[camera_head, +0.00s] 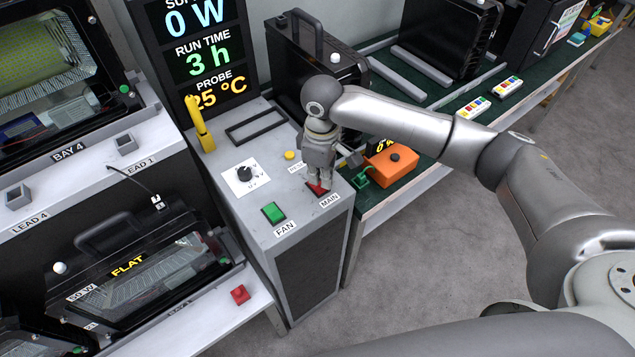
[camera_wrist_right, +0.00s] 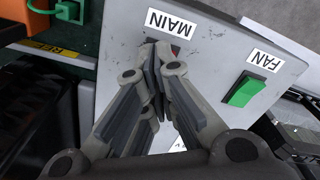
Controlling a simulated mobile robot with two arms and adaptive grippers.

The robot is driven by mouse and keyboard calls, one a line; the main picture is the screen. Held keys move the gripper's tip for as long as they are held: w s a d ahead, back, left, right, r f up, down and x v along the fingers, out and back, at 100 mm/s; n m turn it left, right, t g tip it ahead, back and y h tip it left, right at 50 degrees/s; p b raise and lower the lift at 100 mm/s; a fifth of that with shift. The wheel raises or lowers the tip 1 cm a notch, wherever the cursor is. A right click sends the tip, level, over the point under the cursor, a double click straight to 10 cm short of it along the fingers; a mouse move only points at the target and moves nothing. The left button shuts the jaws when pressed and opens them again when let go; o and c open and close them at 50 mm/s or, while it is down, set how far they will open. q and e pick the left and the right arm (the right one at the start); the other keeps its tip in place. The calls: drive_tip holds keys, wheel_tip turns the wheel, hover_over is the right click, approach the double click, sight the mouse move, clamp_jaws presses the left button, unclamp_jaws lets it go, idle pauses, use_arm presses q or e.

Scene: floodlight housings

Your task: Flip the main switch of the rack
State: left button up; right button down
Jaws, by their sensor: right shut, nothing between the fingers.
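The rack's grey top panel (camera_head: 262,208) carries a red main switch (camera_head: 319,188) beside the "MAIN" label (camera_head: 329,200). My right gripper (camera_head: 318,184) is shut and empty, pointing down right at the main switch and covering most of it. In the right wrist view the closed fingertips (camera_wrist_right: 160,50) lie over the switch, with only a bit of its red (camera_wrist_right: 175,50) showing beside them. Whether they touch it, and which way the switch is tilted, I cannot tell. The left gripper is not in view.
A green fan switch (camera_head: 273,212), a black knob (camera_head: 244,174) and a yellow button (camera_head: 290,155) sit near the main switch. A display (camera_head: 200,50) reads "0 W". An orange box (camera_head: 392,165) stands on the green bench to the right. Floodlight housings (camera_head: 135,270) stand at left.

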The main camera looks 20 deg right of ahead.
drive_tip(key=shift+s+f, duration=0.1)
drive_tip(key=shift+f, duration=1.1)
idle(0.4)
drive_tip(key=shift+r+p, duration=0.95)
drive_tip(key=shift+p, duration=0.05)
wheel_tip(320, 180, up, 5)
drive_tip(key=p, duration=0.6)
drive_tip(key=shift+r, duration=0.15)
